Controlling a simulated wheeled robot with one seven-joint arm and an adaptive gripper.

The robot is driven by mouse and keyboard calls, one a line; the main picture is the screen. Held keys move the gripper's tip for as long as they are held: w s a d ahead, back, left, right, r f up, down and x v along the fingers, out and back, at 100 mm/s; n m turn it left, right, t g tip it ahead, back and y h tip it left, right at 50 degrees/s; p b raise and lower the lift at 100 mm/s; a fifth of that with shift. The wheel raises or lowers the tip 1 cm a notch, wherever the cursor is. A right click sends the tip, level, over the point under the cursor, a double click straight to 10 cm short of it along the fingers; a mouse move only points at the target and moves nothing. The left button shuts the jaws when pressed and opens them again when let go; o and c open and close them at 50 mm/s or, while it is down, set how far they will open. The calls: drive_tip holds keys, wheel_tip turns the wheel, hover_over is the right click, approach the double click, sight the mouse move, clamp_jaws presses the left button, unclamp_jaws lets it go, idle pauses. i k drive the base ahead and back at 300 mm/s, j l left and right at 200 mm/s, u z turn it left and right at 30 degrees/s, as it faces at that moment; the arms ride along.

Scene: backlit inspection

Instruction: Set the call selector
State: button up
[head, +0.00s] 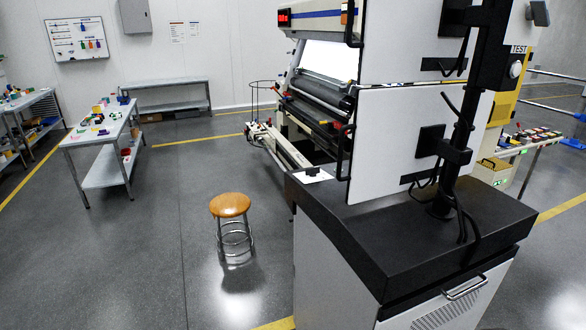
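No part marked as a call selector can be read in the head view. A small dark knob-like piece on a white plate (314,174) sits on the left corner of the black console top (410,235). A round white piece (516,69) shows on the yellow and grey post under a "TEST" label at the right. I cannot tell whether either one is the selector, or how it is set. The two large white panels on the console hide part of what is behind them. My gripper is not in view.
An inspection machine with a bright backlit screen (327,57) stands behind the console. A stool with an orange-brown seat (230,205) stands on the floor left of the console. A worktable (97,132) with small coloured items is at the left. Open grey floor lies between table and stool.

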sight(313, 171)
drive_tip(key=i+j, duration=0.1)
drive_tip(key=j, duration=0.3)
drive_tip(key=i+j+z, duration=0.1)
drive_tip(key=j, duration=0.3)
drive_tip(key=i+j, duration=0.1)
drive_tip(key=j, duration=0.3)
drive_tip(key=i+j+z, duration=0.1)
drive_tip(key=j, duration=0.3)
drive_tip(key=i+j, duration=0.2)
drive_tip(key=i, duration=0.2)
drive_tip(key=i+j+z, duration=0.1)
drive_tip(key=i, duration=0.3)
drive_tip(key=i+j+z, duration=0.1)
drive_tip(key=i+j, duration=0.2)
drive_tip(key=i+l, duration=0.25)
drive_tip(key=i, duration=0.2)
